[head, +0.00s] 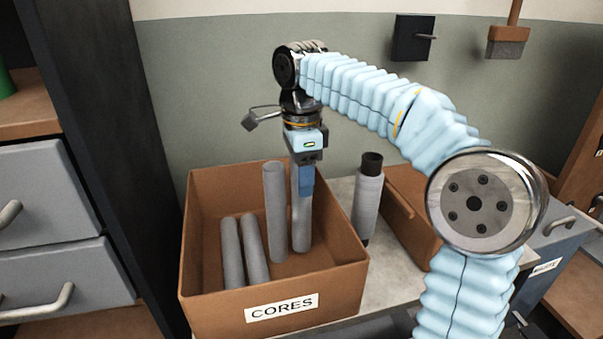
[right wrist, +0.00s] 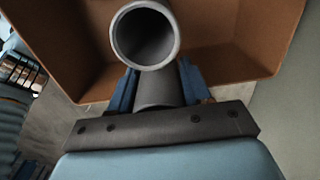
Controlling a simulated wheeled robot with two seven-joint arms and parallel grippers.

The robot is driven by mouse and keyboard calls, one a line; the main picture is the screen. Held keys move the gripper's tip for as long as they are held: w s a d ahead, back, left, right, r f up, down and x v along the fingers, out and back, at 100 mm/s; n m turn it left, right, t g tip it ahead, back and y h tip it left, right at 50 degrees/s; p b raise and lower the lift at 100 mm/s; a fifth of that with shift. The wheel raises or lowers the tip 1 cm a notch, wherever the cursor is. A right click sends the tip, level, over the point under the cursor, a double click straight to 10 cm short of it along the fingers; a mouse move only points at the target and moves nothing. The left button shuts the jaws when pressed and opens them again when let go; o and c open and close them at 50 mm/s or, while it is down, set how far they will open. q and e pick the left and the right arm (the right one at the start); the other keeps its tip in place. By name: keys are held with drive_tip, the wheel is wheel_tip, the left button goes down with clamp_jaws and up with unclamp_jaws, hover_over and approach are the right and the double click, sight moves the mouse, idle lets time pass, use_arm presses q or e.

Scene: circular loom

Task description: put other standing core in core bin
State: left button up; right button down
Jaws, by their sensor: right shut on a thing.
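The core bin (head: 274,318) is an open brown box marked CORES. My right gripper (head: 305,180) points down over its right part and is shut on a grey tubular core (head: 301,225), which is upright inside the bin. Whether its lower end touches the bin floor I cannot tell. In the right wrist view that core (right wrist: 160,90) sits between the blue fingers. Another grey core (head: 275,215) stands in the bin just left of the held one; its open end (right wrist: 145,36) shows in the right wrist view. My left gripper is not in view.
Two more grey cores (head: 232,252) lean at the bin's left side. A grey cylinder with a black top (head: 368,197) stands on the table right of the bin, near a brown box (head: 405,215). Grey drawers (head: 50,200) are at the left.

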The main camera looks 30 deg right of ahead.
drive_tip(key=c, duration=0.5)
unclamp_jaws()
wheel_tip(320, 180, up, 9)
drive_tip(key=p, duration=0.2)
drive_tip(key=shift+p, duration=0.4)
drive_tip(key=shift+f, duration=0.15)
